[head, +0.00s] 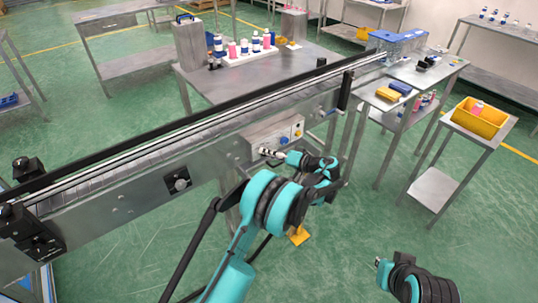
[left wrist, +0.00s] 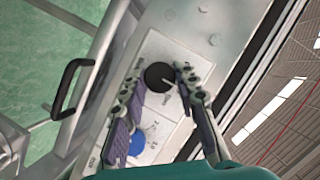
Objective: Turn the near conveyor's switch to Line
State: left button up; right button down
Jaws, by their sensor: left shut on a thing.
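The near conveyor's control box (head: 290,130) hangs on the conveyor's front side. In the left wrist view its pale panel (left wrist: 152,52) carries a round black switch knob (left wrist: 158,77) and a blue button (left wrist: 137,143). My left gripper (head: 266,153) is at the box, and the left wrist view shows its two fingers (left wrist: 158,72) on either side of the knob, shut on it. The labels by the knob are too small to read. The knob is hidden by the gripper in the head view. My right gripper (head: 380,264) hangs low at right, away from the box; its jaw state is unclear.
The long near conveyor (head: 150,155) runs diagonally behind the box. A black handle (left wrist: 70,88) lies left of the fingers in the left wrist view. A stand with a yellow bin (head: 480,118) is at right. Open green floor (head: 380,220) lies in front.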

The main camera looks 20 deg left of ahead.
dwell(0.5)
pick_arm(q)
jog(key=o, duration=1.2)
jog(key=shift+c, duration=0.2)
jog(key=v, duration=1.2)
jog(key=shift+f, duration=0.1)
